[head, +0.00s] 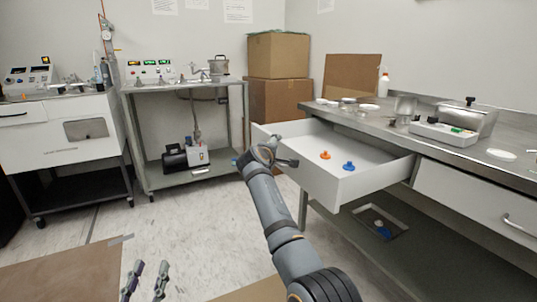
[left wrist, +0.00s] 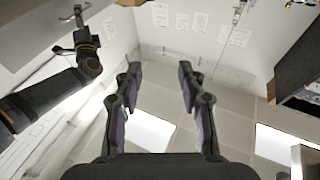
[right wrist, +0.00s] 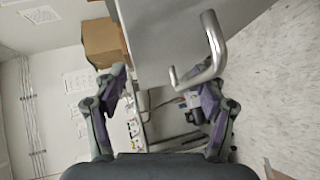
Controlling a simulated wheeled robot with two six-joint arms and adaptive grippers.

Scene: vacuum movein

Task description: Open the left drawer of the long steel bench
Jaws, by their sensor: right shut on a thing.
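The long steel bench (head: 455,118) runs along the right side of the head view. Its left drawer (head: 318,183) is pulled out, with an orange piece (head: 325,155) and a blue piece (head: 348,166) inside. My right arm reaches up to the drawer front. My left gripper (head: 151,266) is low at the left, away from the bench. It is open and empty in the left wrist view (left wrist: 160,68).
The bench's right drawer (head: 470,203) is shut. A lower shelf (head: 385,222) lies under the bench. Cardboard boxes (head: 278,55) are stacked behind the drawer. A steel table (head: 185,85) and a white cabinet (head: 60,130) stand left. The floor (head: 190,220) between is clear.

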